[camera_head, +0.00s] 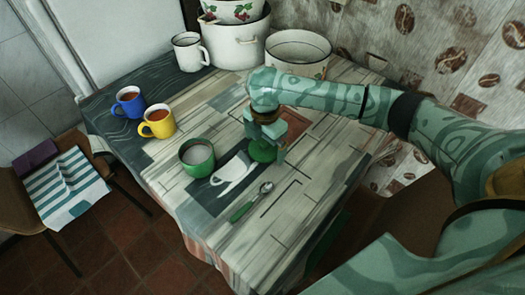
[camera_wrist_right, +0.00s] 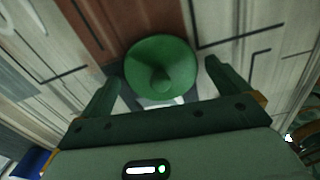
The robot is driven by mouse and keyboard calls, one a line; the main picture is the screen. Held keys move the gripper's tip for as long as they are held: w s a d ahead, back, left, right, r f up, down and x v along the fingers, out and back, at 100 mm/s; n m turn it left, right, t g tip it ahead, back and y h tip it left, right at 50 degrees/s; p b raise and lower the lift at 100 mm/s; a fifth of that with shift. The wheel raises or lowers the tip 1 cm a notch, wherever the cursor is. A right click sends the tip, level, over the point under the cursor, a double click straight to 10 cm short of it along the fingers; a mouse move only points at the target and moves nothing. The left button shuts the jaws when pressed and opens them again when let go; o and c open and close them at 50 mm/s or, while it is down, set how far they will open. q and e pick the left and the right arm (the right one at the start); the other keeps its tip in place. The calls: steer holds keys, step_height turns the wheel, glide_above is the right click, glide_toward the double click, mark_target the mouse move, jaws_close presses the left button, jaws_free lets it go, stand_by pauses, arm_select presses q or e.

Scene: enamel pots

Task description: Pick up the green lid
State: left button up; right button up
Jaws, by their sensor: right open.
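The green lid (camera_head: 262,152) lies on the patterned table, partly hidden under my right gripper in the head view. In the right wrist view the lid (camera_wrist_right: 161,68) is a round green disc with a knob at its middle. My right gripper (camera_head: 266,143) points down over it, with one finger on each side in the wrist view (camera_wrist_right: 162,82). The fingers are spread and nothing is held between them. I cannot tell how far above the table the fingertips are. My left gripper is not in view.
A green mug (camera_head: 198,157) stands left of the lid, and a green-handled spoon (camera_head: 252,202) lies nearer me. Yellow (camera_head: 157,122) and blue (camera_head: 129,103) mugs stand at the left. A white mug (camera_head: 188,52) and enamel pots (camera_head: 297,50) stand at the back.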

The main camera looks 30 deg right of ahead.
steer(key=shift+r, duration=0.1)
steer(key=c, duration=0.9)
steer(key=shift+r, duration=0.1)
